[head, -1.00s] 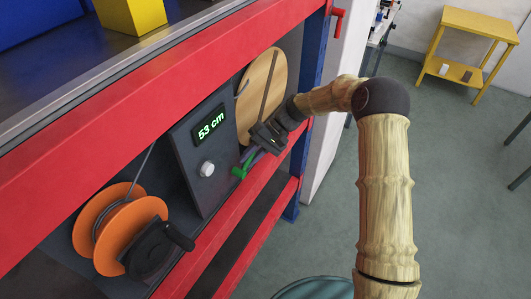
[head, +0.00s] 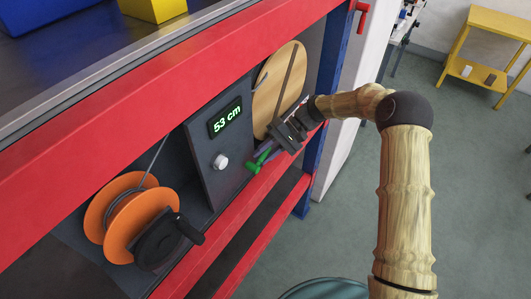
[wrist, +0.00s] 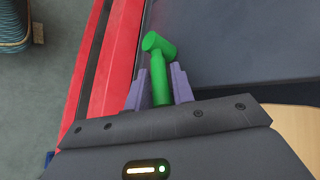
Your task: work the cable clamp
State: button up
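A green T-shaped handle (head: 258,161), which I take for the clamp's lever, sits low at the right side of the dark measuring box (head: 219,160). In the wrist view the green handle (wrist: 160,47) has its thick cross part beyond my fingertips, and its stem runs back between my purple fingers. My gripper (head: 266,151) has a finger on each side of the stem; both look to touch it. In the wrist view my gripper (wrist: 161,84) appears closed on the stem. The clamp's jaw and the cable there are hidden.
The box display (head: 226,119) reads 53 cm, above a white knob (head: 220,161). An orange reel (head: 112,220) with grey cable and a black crank (head: 160,240) stands left. A wooden disc (head: 270,92) is behind my gripper. Red rails (head: 100,150) run above and below.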

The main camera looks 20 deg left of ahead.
dwell(0.3)
jog(key=b+v, duration=0.4)
jog(key=v, duration=1.3)
jog(key=shift+b, duration=0.35)
jog(key=shift+d+r, duration=0.1)
jog(key=s+d+f+m+t+h, duration=0.2)
jog(key=s+d+f+t+h, duration=0.1)
jog(key=s+d, duration=0.8)
jog(key=s+d+f+m+t+h, duration=0.2)
jog(key=s+d+t+h, duration=0.3)
jog(key=s+d+t, duration=0.3)
jog(key=s+d+f, duration=0.1)
jog(key=s+d, duration=0.2)
jog(key=s, duration=0.2)
jog(key=shift+s+m, duration=0.2)
jog(key=shift+m, duration=0.1)
jog(key=shift+a, duration=0.1)
